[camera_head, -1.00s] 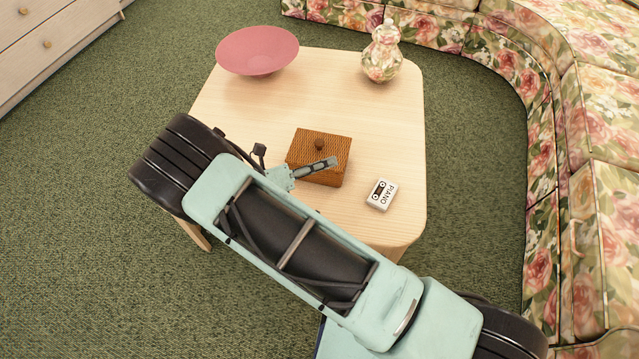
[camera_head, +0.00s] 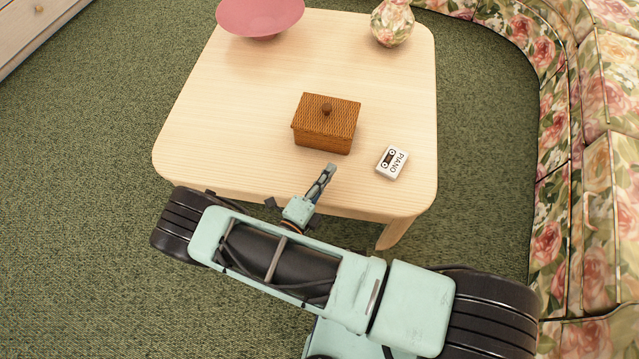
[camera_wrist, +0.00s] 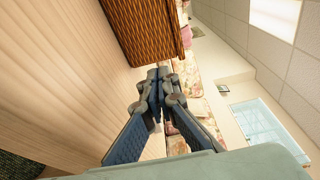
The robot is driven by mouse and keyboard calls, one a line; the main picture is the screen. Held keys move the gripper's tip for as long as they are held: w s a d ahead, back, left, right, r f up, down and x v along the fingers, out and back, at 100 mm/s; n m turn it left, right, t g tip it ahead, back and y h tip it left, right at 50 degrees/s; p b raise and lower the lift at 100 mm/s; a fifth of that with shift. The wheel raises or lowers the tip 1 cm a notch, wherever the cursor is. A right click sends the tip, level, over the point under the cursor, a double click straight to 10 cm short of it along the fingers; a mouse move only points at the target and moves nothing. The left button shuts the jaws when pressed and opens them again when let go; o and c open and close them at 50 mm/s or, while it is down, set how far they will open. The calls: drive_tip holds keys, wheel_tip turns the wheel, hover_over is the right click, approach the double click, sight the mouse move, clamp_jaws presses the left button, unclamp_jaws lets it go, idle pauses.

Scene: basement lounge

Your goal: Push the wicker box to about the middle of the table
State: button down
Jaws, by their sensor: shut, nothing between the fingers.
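The wicker box (camera_head: 325,126) is brown and woven, with a lid and a dark round knob. It stands upright on the pale wooden table (camera_head: 225,110), around the middle, a little right of centre. In the wrist view the wicker box (camera_wrist: 146,28) shows at the top, beyond the fingertips. My gripper (camera_head: 329,170) is shut and empty. It is in front of the box, near the table's front edge, with its tips just short of the box's near side. The wrist view shows the closed fingers of my gripper (camera_wrist: 160,72) pointing towards the box; whether they touch it is unclear.
A white cassette marked PIANO (camera_head: 391,161) lies right of the box. A pink bowl (camera_head: 260,14) and a floral vase (camera_head: 392,22) stand at the table's far side. A floral sofa (camera_head: 590,170) curves along the right. The table's left part is clear.

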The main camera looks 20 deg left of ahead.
sight(336, 144)
drive_tip(key=w, duration=0.2)
drive_tip(key=w+a+b, duration=0.1)
drive_tip(key=w, duration=0.2)
drive_tip(key=shift+w+f, duration=0.1)
drive_tip(key=shift+w+a, duration=0.25)
drive_tip(key=shift+w, duration=0.2)
